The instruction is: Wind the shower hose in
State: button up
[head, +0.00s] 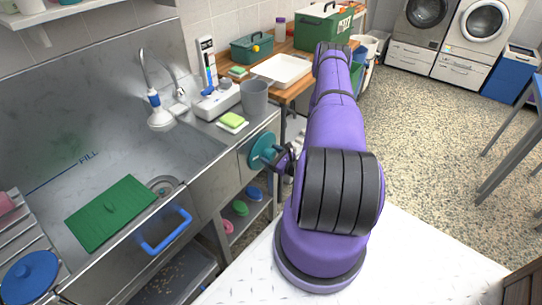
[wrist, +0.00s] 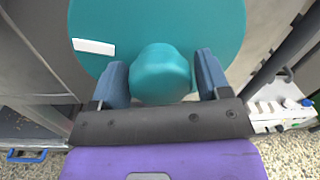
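A round teal reel (head: 261,150) is mounted on the side of the steel sink unit. In the wrist view its teal disc (wrist: 95,22) fills the top and carries a white mark at its left. A thick teal knob (wrist: 160,72) stands out from it. My gripper (wrist: 162,78) has one blue finger on each side of the knob, very close to it. Whether both fingers press on it is unclear. In the head view my gripper (head: 283,160) is at the reel. A white and blue shower head (head: 158,112) hangs at the tap over the sink; the hose cannot be clearly traced.
A grey cup (head: 254,97) and a green sponge (head: 233,120) stand above the reel. Coloured brushes sit on a shelf below. Open speckled floor (head: 430,140) lies to the right.

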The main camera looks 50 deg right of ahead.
jog(key=c, duration=0.9)
jog(key=shift+m, duration=0.4)
jog(key=m, duration=0.2)
jog(key=shift+d+m, duration=0.1)
jog(key=shift+m, duration=0.3)
jog(key=m, duration=0.7)
jog(key=shift+m, duration=0.4)
jog(key=shift+m+g+y, duration=0.3)
jog(key=shift+m, duration=1.6)
